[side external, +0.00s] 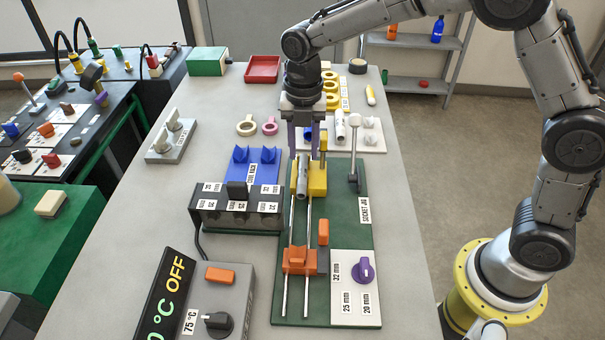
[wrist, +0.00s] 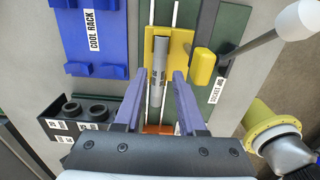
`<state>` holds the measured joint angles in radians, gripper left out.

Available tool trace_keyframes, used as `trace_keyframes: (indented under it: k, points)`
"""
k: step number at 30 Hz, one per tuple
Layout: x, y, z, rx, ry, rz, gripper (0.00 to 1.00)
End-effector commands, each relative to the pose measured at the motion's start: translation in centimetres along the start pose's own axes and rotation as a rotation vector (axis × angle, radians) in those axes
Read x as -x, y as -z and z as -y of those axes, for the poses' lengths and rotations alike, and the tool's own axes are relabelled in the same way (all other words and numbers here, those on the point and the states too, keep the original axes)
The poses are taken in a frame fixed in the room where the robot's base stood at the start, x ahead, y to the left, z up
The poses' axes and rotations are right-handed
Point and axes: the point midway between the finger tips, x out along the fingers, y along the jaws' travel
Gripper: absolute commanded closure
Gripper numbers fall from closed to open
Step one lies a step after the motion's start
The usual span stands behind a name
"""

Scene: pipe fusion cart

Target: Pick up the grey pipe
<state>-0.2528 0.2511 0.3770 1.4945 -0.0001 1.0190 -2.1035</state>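The grey pipe (side external: 302,178) lies in the yellow clamp (side external: 318,180) of the green socket jig (side external: 345,215), lengthwise along the rails, with dark printing on it. The wrist view shows the pipe (wrist: 160,62) in the yellow clamp (wrist: 183,50). My gripper (side external: 306,150) points down over the clamp. Its two purple fingers are open, one on each side of the pipe's line in the wrist view (wrist: 159,79), with visible gaps to the pipe. I cannot tell the exact height of the fingertips above it.
The blue cool rack (side external: 252,172) and a black socket block (side external: 238,212) stand left of the jig. A white-knobbed lever (side external: 354,150) rises at its right. An orange carriage (side external: 298,260) sits on the rails nearer the front. White fittings (side external: 371,130) stand behind.

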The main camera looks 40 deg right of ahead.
Motion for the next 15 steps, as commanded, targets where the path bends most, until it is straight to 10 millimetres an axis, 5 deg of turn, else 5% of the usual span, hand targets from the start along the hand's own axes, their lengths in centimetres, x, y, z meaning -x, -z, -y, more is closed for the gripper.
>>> trace_keyframes:
  k: [7, 15]
  points:
    - [-3.4, 0.1, -0.1, 0.0, 0.002, -0.001, 0.6]
    - [-4.0, 0.1, -0.1, 0.0, 0.0, 0.0, 0.6]
